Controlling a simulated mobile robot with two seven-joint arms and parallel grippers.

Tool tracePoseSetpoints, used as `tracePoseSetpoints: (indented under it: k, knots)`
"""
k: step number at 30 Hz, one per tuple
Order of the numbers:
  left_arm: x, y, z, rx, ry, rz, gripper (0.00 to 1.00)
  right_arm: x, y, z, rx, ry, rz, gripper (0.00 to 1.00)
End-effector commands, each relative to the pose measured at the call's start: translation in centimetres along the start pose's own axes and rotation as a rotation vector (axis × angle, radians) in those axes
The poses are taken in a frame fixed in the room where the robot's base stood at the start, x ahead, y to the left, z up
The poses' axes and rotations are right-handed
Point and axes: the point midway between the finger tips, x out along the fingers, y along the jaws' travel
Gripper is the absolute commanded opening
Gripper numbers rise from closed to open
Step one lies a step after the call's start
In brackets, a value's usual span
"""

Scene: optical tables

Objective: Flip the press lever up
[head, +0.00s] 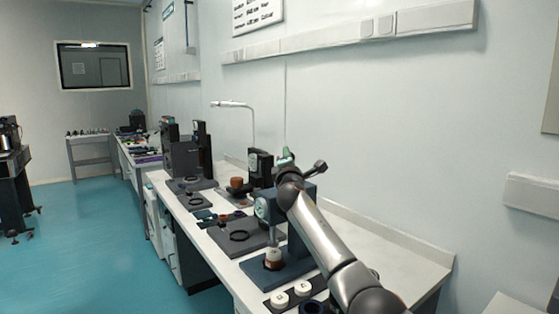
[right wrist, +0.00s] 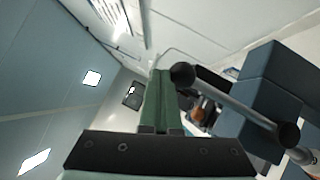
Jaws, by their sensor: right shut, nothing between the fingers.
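The blue press (head: 302,193) stands on the bench with a round dial on its front and a white-topped piece (head: 273,256) on its base. Its lever (head: 320,167) shows as a short bar with a dark ball end, to the right of my gripper. In the right wrist view the lever (right wrist: 232,104) crosses beside the blue press body (right wrist: 275,90), one dark ball close to the fingers. My right gripper (head: 284,154) is shut and empty, its green fingers (right wrist: 162,76) next to the lever; contact cannot be told. My arm hides part of the press. My left gripper is out of view.
A dark plate with a ring (head: 241,235) lies left of the press. Another black stand (head: 260,168) and dark equipment (head: 186,160) are farther along the bench. Small white-topped pieces (head: 279,299) sit at the near edge. The wall rises behind the bench.

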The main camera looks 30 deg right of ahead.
Motion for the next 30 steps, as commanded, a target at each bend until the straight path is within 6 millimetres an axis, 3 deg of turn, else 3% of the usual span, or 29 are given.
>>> tracePoseSetpoints:
  k: [10,30]
  knots:
    - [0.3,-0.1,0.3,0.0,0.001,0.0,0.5,1.8,-1.4,2.6,-0.001,-0.003,-0.003,0.0]
    - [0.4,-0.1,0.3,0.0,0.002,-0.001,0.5,2.2,-1.6,3.1,-0.001,-0.002,-0.002,0.0]
